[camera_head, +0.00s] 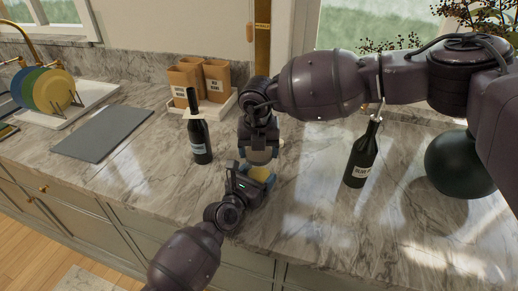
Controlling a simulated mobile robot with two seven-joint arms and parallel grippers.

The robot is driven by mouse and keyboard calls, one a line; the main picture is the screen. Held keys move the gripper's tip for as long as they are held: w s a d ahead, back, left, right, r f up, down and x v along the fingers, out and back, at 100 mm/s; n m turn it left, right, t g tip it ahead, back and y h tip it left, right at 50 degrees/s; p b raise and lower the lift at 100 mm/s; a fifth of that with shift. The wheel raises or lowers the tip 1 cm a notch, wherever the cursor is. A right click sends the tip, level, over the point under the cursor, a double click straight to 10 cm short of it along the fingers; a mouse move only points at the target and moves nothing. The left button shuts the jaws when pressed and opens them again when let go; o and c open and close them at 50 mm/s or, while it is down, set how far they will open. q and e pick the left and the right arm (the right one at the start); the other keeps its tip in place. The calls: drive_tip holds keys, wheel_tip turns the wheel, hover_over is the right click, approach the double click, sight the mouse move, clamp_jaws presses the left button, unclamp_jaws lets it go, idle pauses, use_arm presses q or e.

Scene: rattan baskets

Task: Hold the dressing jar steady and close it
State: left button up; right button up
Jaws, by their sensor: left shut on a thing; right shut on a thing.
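The dressing jar (261,172) stands on the marble counter, near its front edge, with a yellowish lower part and a pale upper part showing. My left gripper (258,179) reaches it from the front left and is shut around its lower part. My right gripper (262,148) is above, pointing down, and is shut at the jar's top. The lid is mostly hidden by the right gripper, so I cannot tell how it sits. The jar looks upright.
A dark wine bottle (199,140) stands to the left and an olive oil bottle (362,158) to the right. A grey board (103,134), a dish rack with plates (50,90) and brown canisters (186,77) are further left. A dark green round vase (458,163) is at right.

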drive_tip(key=m, duration=0.7)
drive_tip(key=shift+a+h, duration=0.1)
drive_tip(key=shift+h, duration=0.3)
drive_tip(key=m, duration=0.6)
drive_tip(key=shift+w+g, duration=0.1)
drive_tip(key=shift+g, duration=0.3)
drive_tip(key=o, duration=0.9)
drive_tip(key=shift+r, duration=2.2)
drive_tip(key=shift+f, duration=0.1)
drive_tip(key=shift+c, duration=0.5)
